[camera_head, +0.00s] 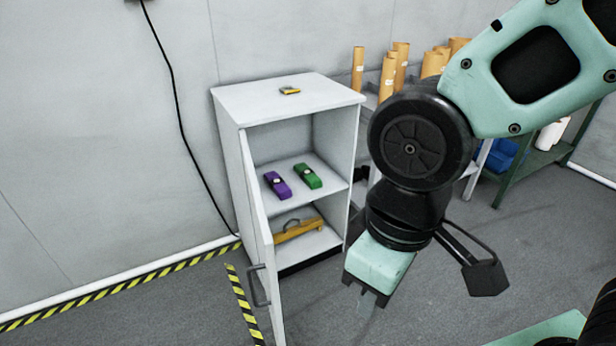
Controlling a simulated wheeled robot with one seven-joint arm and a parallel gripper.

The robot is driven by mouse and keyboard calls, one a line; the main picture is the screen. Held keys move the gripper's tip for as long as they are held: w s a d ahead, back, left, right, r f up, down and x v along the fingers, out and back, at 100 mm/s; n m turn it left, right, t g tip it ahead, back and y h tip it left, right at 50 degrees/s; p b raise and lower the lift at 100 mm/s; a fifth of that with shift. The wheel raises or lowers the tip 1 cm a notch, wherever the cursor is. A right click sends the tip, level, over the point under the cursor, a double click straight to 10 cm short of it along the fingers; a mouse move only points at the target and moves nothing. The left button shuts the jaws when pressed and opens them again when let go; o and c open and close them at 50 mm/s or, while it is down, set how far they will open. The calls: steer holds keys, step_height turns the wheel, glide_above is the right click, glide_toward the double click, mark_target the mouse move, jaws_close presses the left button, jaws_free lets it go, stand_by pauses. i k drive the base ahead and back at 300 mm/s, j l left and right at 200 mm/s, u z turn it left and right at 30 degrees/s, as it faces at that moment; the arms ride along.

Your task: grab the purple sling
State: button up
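The purple sling (278,186) is a small folded bundle with a light spot on top. It lies on the middle shelf (325,173) of the white cabinet (352,140), to the left of a similar green bundle (307,176). The cabinet door (262,240) stands open, swung toward the viewer on the left. My gripper (366,305) hangs pointing down in front of the cabinet, to its right and nearer the camera, apart from the sling. Its fingertips are small and partly hidden, so its opening is unclear.
A yellow tool with a grey handle (298,230) lies on the lower shelf. A small yellow item (289,90) lies on the cabinet top. A green rack (530,165) with tubes and a blue bin stands behind at right. Floor in front is clear.

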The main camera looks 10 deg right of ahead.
mark_target(276, 184)
steer(key=i+l+u, duration=0.15)
steer(key=u, duration=0.6)
steer(key=i+l+u, duration=0.2)
steer(key=l, duration=0.3)
steer(key=i+l+u, duration=0.25)
steer(key=l, duration=0.2)
steer(key=l+u, duration=0.2)
steer(key=l, duration=0.3)
steer(key=l+u, duration=0.25)
steer(key=l, duration=0.3)
steer(key=i+l, duration=0.1)
steer(key=l, duration=0.95)
steer(key=i+l, duration=0.1)
steer(key=l, duration=0.95)
